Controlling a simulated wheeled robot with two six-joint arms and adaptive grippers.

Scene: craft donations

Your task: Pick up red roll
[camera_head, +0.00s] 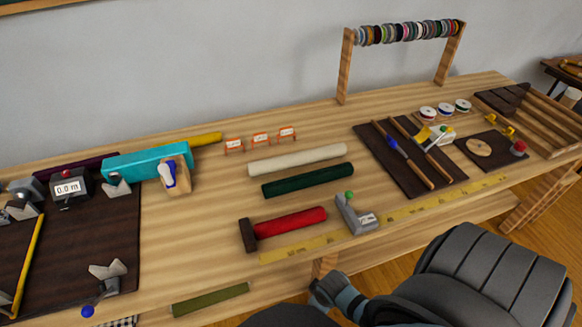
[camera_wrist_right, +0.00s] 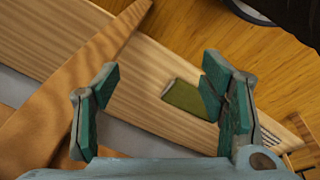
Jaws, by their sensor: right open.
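The red roll (camera_head: 290,222) lies on the wooden table in the head view, near the front middle. Its left end meets a dark brown block (camera_head: 248,235). A grey device with a green knob (camera_head: 355,216) stands just right of its other end. My right gripper (camera_wrist_right: 160,82) is open and empty in the right wrist view, with teal pads spread apart. An olive piece (camera_wrist_right: 188,98) shows beyond its right finger. The red roll is not in the wrist view. Part of my right arm shows at the bottom of the head view. My left gripper is not in view.
A dark green roll (camera_head: 308,180) and a cream roll (camera_head: 298,159) lie behind the red roll. A yellow measuring strip (camera_head: 300,247) runs in front of it. An olive strip (camera_head: 211,299) lies at the front edge. Bare table (camera_head: 190,230) is left of the red roll.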

